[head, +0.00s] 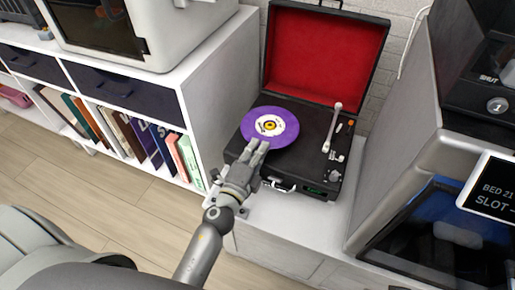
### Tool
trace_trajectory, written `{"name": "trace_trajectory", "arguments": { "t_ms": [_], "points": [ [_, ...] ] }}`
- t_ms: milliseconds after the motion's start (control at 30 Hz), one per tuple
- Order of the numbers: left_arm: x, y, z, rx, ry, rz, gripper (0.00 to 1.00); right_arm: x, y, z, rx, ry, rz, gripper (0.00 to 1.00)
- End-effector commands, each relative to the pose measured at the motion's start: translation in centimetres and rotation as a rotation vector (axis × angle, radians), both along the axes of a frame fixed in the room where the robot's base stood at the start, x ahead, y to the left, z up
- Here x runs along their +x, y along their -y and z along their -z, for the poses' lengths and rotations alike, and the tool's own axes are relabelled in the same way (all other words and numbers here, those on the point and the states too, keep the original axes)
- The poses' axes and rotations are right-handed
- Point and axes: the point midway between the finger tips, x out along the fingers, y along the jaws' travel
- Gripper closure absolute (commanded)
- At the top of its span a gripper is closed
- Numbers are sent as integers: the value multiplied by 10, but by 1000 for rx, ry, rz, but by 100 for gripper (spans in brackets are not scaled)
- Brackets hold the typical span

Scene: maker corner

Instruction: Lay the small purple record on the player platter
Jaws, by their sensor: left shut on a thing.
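The small purple record (284,137) has a white and yellow label and lies roughly flat over the left part of the open record player (308,170). My left gripper (262,147) is shut on the near edge of the record. The platter is hidden under the record, and I cannot tell whether the record touches it or is held just above. The tone arm (333,125) stands to the right of the record, clear of it. My right gripper is not in view.
The player's red-lined lid (325,52) stands open behind. The player sits on a white cabinet (258,215). A white shelf unit with books (165,143) is to the left, and a large grey machine (425,170) stands close on the right.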

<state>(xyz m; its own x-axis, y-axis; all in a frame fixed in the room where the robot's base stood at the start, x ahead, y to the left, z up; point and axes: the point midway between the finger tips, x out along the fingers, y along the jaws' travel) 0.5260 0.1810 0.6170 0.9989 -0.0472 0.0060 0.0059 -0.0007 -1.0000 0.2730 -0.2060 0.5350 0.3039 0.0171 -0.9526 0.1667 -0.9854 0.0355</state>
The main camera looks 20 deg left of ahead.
Motion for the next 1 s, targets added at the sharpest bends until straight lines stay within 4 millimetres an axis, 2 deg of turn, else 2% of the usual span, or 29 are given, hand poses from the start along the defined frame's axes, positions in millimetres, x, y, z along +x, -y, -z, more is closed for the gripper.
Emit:
{"name": "trace_trajectory", "arguments": {
  "t_ms": [567,600,767,1000],
  "points": [
    [0,0,1,0,0,0,100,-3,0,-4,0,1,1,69],
    [0,0,1,0,0,0,92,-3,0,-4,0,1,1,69],
    [0,0,1,0,0,0,71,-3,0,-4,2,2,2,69],
    [0,0,2,0,0,0,69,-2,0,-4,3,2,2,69]
  ]
}}
